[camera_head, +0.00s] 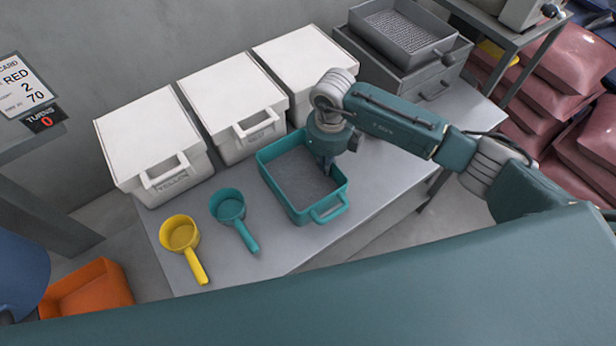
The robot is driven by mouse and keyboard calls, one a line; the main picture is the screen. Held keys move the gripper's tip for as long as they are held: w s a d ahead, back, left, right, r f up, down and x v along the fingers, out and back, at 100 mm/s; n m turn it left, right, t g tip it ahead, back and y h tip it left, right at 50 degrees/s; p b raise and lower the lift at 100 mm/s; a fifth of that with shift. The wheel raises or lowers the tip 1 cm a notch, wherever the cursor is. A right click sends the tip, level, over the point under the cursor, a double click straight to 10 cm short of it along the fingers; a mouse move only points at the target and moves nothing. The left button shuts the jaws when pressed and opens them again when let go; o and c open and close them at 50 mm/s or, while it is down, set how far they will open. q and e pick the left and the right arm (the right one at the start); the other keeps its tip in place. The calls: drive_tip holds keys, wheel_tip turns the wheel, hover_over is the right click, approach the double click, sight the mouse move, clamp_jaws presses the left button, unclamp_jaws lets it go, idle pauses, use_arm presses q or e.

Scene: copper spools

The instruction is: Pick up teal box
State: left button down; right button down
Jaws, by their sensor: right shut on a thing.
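The teal box (272,185) is an open tub with a handle at its front end and a flat grey inside. It stands on the grey table, in front of the white bins. My right gripper (327,168) reaches down at the box's right rim and is shut on that rim; its fingertips are partly hidden by the wrist. The box appears to rest on the table; I cannot tell if it is slightly raised. My left gripper is not in view.
On the grey table (290,250), a teal scoop (228,208) and a yellow scoop (181,234) lie left of the box. White lidded bins (232,95) line the back. A grey drawer unit (430,80) stands at the back right. An orange crate (92,290) is at lower left.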

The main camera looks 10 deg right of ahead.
drive_tip(key=shift+r, duration=0.2)
wheel_tip(320, 180, up, 20)
drive_tip(key=b, duration=0.3)
drive_tip(key=shift+b, duration=0.35)
drive_tip(key=c, duration=2.4)
unclamp_jaws()
drive_tip(key=shift+f, duration=0.15)
drive_tip(key=shift+c, duration=0.2)
clamp_jaws()
